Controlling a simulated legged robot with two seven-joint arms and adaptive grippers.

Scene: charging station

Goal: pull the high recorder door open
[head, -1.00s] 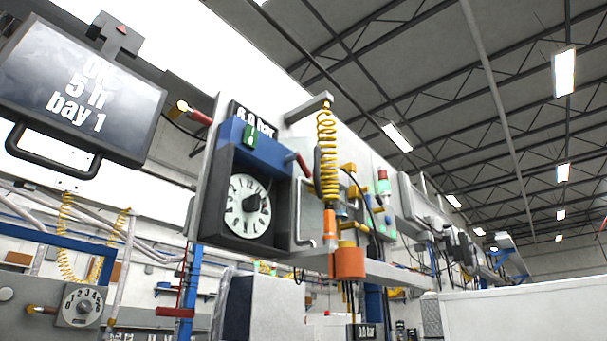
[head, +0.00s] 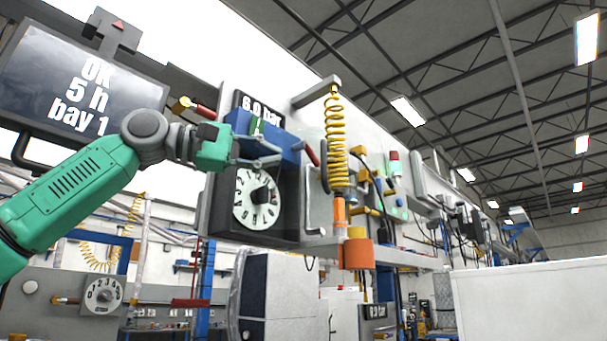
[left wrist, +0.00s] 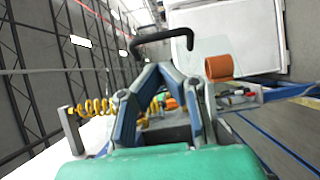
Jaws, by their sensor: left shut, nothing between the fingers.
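The high recorder is a dark box with a white round dial (head: 256,198) and a blue top, on the wall panel in the middle of the head view. In the left wrist view a black hooked handle (left wrist: 165,34) stands beside a clear pane (left wrist: 207,52); I cannot tell how far the door is open. My left gripper (head: 280,152) is in front of the recorder's upper part, fingers pointing right. In the left wrist view its fingertips (left wrist: 160,69) meet, shut and empty, apart from the black handle. My right gripper is out of view.
A screen (head: 82,85) hangs at the upper left above my left arm. A yellow coiled hose (head: 335,135) and an orange cylinder (head: 357,255) are close to the recorder's right. A red-tipped lever (head: 312,153) sticks out near the fingers. A white cabinet (head: 530,295) stands at lower right.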

